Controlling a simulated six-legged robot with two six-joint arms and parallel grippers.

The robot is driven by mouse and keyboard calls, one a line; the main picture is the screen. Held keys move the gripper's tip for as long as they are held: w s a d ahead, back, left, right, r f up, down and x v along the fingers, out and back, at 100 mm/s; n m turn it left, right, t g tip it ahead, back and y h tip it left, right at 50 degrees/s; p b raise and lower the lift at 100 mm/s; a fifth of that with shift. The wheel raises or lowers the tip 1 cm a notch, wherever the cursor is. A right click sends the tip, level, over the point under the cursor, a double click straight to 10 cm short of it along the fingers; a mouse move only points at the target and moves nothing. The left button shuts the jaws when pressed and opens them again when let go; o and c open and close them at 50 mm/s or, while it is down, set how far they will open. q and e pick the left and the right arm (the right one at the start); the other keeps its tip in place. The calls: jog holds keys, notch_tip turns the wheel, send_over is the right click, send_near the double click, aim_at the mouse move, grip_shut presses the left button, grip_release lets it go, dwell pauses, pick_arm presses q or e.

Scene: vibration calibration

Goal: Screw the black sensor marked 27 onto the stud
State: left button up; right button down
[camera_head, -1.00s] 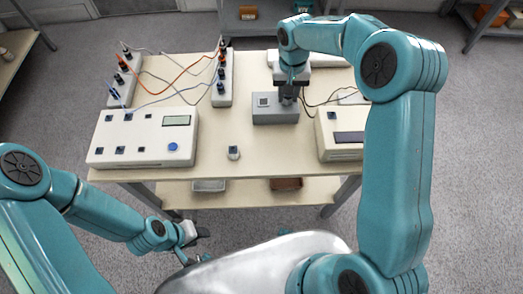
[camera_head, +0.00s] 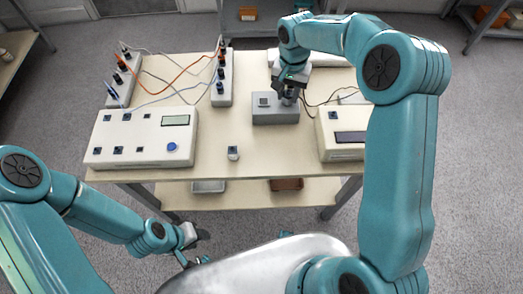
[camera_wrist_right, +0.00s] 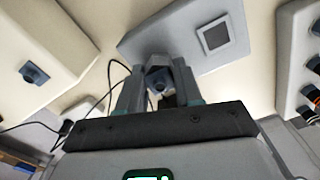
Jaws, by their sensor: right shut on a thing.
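My right gripper (camera_head: 289,98) is over the right part of a grey block (camera_head: 275,117) on the table. In the right wrist view its fingers (camera_wrist_right: 158,88) are shut on a small dark grey hexagonal piece, the sensor (camera_wrist_right: 157,77). No number 27 can be read on it. The grey block (camera_wrist_right: 188,57) lies right behind the piece. The stud is hidden by the gripper and the piece, so I cannot tell whether they touch. My left gripper (camera_head: 193,237) is low in front of the table, away from the block; its jaws are too small to judge.
A small light cylinder with a dark top (camera_head: 233,153) stands near the table's front edge. A white box with a screen (camera_head: 145,137) is at left, another instrument (camera_head: 340,137) at right. Terminal strips (camera_head: 221,80) with cables are behind. A thin dark cable runs beside the block.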

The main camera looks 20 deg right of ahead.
aim_at(288, 94)
dwell(0.3)
jog(key=shift+m, duration=1.1)
jog(key=c, duration=0.7)
grip_release()
jog(key=shift+o, duration=0.2)
jog(key=shift+r, duration=0.1)
jog(key=shift+r+p, duration=1.6)
jog(key=shift+r, duration=0.85)
